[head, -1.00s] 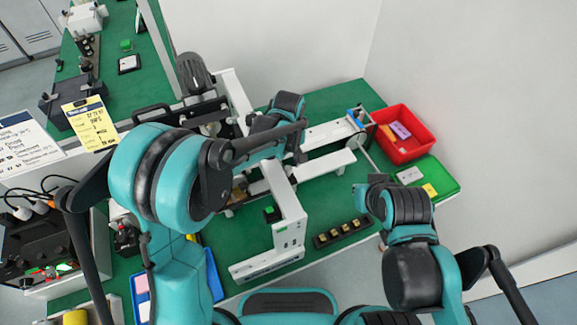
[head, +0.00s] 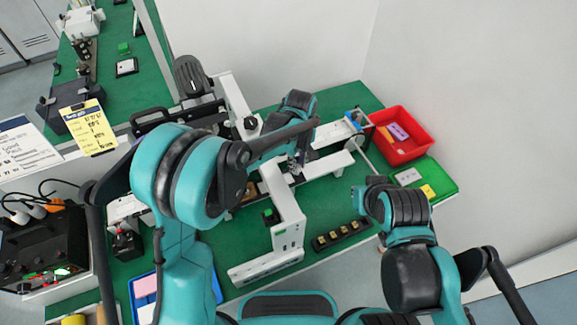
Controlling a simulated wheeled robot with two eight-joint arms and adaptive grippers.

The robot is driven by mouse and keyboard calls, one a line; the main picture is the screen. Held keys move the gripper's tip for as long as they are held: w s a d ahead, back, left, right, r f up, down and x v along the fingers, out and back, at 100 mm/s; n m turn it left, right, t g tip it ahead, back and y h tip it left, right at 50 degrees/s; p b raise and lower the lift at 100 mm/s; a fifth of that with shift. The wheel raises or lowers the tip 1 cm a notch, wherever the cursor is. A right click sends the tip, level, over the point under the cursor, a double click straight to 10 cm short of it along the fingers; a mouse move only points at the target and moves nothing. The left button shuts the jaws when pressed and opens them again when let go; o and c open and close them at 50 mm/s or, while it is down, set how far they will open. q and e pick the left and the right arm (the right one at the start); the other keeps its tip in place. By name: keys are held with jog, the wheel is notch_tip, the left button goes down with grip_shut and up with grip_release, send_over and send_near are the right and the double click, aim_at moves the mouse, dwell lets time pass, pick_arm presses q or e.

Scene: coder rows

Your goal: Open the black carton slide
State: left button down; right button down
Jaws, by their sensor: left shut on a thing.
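The machine (head: 287,215) with white rails stands on the green bench, largely covered by my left arm. My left gripper (head: 296,166) points down between the white rails, right of the machine's middle. It is shut on a small dark part there, which I take as the black carton slide (head: 291,179). Most of that part is hidden by the gripper and forearm, so how far it stands open cannot be seen. My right gripper (head: 372,184) is over the bench's right side, apart from the machine; its fingers do not show clearly.
A red bin (head: 418,150) with small packs and a green tray (head: 441,178) stand on the right. A dark strip with several brass-coloured pieces (head: 341,235) lies in front of the machine. A blue tray (head: 216,285) is at front left. A black control box (head: 45,245) stands at left.

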pick_arm(q)
jog(key=w+d, duration=0.2)
jog(key=d, duration=0.3)
jog(key=w+d, duration=0.2)
jog(key=d, duration=0.4)
jog(key=w+d+p, duration=0.1)
jog(key=w+d, duration=0.1)
jog(key=d, duration=0.3)
jog(key=shift+w+d, duration=0.2)
jog(key=shift+w, duration=0.2)
jog(key=c, duration=1.3)
grip_release()
jog(key=shift+c, duration=0.2)
notch_tip(320, 180, up, 12)
